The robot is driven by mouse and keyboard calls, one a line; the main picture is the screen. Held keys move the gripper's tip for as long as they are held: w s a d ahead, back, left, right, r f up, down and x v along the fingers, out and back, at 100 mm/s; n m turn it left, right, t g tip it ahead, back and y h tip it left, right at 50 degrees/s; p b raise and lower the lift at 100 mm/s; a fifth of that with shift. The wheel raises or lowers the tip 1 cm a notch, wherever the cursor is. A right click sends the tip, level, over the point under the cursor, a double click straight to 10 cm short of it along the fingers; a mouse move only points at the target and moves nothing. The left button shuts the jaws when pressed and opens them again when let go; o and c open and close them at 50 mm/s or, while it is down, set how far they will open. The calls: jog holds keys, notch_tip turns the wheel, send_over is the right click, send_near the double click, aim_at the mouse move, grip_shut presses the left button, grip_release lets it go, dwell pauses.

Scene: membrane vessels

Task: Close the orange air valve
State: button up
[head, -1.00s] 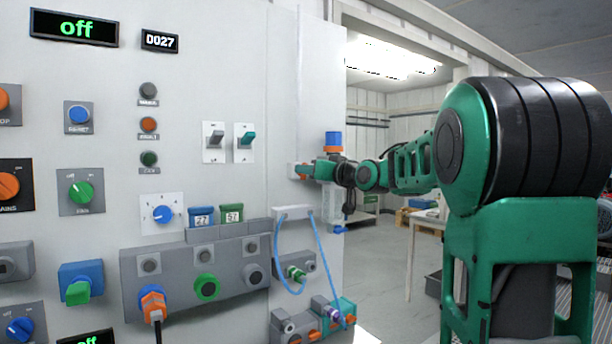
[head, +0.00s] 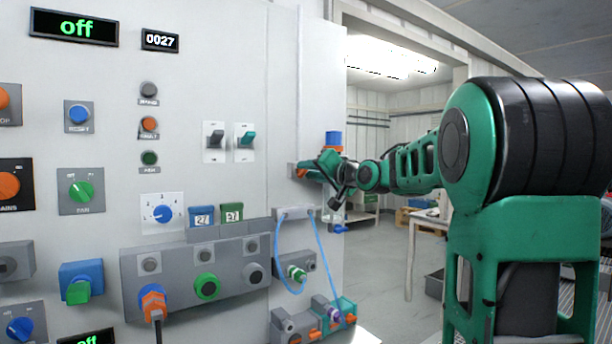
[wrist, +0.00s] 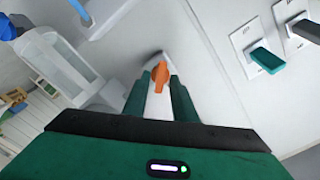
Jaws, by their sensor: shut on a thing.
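The orange air valve (wrist: 160,74) is a small orange handle on a pale mount on the panel wall, at the middle of the wrist view. My gripper (wrist: 161,88) has its two green fingers on either side of the handle and is shut on it. In the head view my gripper (head: 318,168) reaches the panel's right edge. A bit of the orange handle (head: 301,172) shows just left of the fingers. The wrist view is rolled, with the wall switches tilted at upper right.
Two toggle switches (head: 228,142) stand on the panel left of my gripper. A clear vessel with a blue and orange top (head: 333,139) is close behind the gripper. Blue tubing (head: 279,252) hangs below. Open floor lies right of the panel.

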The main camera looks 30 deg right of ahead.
jog(key=m, duration=0.4)
jog(key=shift+d+f+m, duration=0.2)
jog(key=shift+m, duration=0.2)
jog(key=m, duration=0.4)
jog(key=shift+f, duration=0.15)
jog(key=o, duration=0.7)
jog(key=shift+s, duration=0.1)
jog(key=s, duration=1)
jog(key=shift+s+d, duration=0.15)
jog(key=shift+s, duration=0.1)
